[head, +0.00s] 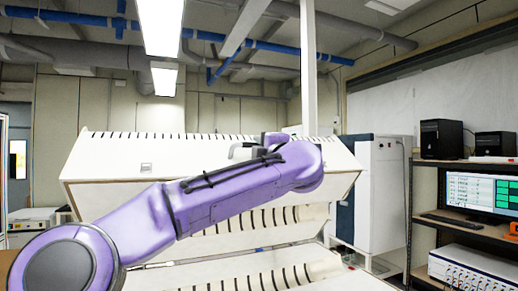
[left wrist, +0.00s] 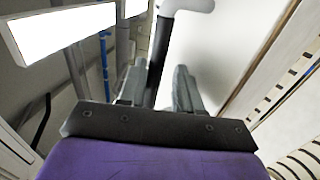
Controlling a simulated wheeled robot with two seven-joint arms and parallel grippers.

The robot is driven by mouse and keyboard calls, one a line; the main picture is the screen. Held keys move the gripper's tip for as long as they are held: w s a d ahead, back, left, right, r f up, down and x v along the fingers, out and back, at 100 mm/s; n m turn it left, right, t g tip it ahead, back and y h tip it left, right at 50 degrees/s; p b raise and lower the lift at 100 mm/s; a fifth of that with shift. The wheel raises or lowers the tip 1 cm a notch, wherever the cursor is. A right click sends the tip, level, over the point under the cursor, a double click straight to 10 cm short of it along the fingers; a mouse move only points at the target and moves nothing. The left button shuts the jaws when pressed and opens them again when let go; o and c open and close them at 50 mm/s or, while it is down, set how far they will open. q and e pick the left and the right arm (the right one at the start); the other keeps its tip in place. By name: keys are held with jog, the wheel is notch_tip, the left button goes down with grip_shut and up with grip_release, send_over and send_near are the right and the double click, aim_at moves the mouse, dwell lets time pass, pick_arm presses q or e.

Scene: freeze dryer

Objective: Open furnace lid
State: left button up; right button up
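The furnace is a long white body with its lid (head: 110,158) raised and tilted, so slotted inner walls show below it in the head view. My left arm crosses in front of the lid from the lower left. My left gripper (head: 248,152) is at the lid's upper middle, partly hidden by my wrist. In the left wrist view, the grey fingers of my left gripper (left wrist: 160,90) stand apart on both sides of a dark post of the handle (left wrist: 162,50), with a pale bar at its top. Contact with the fingers is unclear. My right gripper is not in view.
A tall white and dark blue cabinet (head: 382,195) stands behind the furnace on the right. A shelf at far right holds black boxes (head: 441,139), a monitor (head: 482,191) and a white instrument (head: 474,268). A pale post rises behind the lid.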

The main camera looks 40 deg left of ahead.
pick_arm(q)
jog(key=b+v, duration=0.5)
jog(key=v, duration=0.5)
jog(key=shift+d, duration=0.25)
jog(key=shift+s+a, duration=0.1)
jog(key=shift+o, duration=0.4)
